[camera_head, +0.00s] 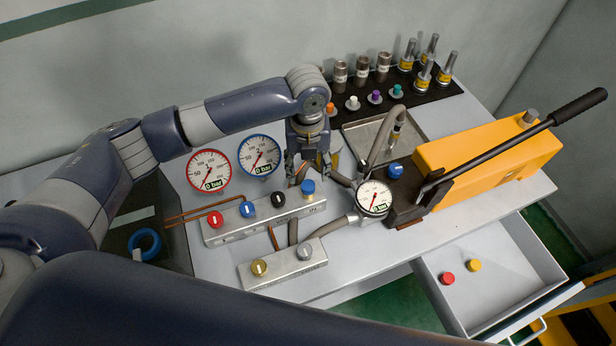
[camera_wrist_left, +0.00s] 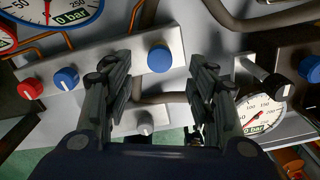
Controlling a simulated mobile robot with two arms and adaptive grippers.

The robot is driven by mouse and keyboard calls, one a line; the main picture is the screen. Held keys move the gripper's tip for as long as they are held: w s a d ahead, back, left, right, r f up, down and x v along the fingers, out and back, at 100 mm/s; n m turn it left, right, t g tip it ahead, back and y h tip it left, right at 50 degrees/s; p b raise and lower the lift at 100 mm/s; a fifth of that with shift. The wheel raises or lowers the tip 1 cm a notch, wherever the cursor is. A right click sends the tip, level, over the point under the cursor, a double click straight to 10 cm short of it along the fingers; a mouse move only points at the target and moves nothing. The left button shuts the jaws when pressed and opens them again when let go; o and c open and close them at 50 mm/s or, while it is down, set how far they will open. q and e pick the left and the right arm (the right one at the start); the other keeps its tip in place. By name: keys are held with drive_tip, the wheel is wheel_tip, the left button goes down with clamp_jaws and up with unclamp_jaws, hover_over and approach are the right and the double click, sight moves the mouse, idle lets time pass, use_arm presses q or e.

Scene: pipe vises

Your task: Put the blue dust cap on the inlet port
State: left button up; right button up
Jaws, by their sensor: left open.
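A blue cap (camera_head: 308,187) sits at the right end of the long grey valve block (camera_head: 235,230). The cap also shows in the left wrist view (camera_wrist_left: 159,58), just beyond and between my fingertips. My left gripper (camera_head: 308,172) is open and empty above that end of the block, fingers pointing down. A second blue cap or knob (camera_head: 396,170) sits beside the yellow pump. A blue valve knob (camera_head: 248,209) is on the block between a red and a black one. No port is labelled inlet, and I cannot see under the caps. My right gripper is out of view.
Two round gauges (camera_head: 262,155) lie behind the block. A hose and a small gauge (camera_head: 374,197) stand right of it. A lower block (camera_head: 283,264) is in front. The yellow pump (camera_head: 470,155) has a long black handle. An open drawer (camera_head: 500,275) holds red and yellow caps.

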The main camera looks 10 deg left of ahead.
sight(308, 185)
use_arm(q)
wheel_tip(308, 185, up, 6)
drive_tip(key=shift+f, duration=0.1)
drive_tip(key=shift+s+f, duration=0.1)
idle(0.6)
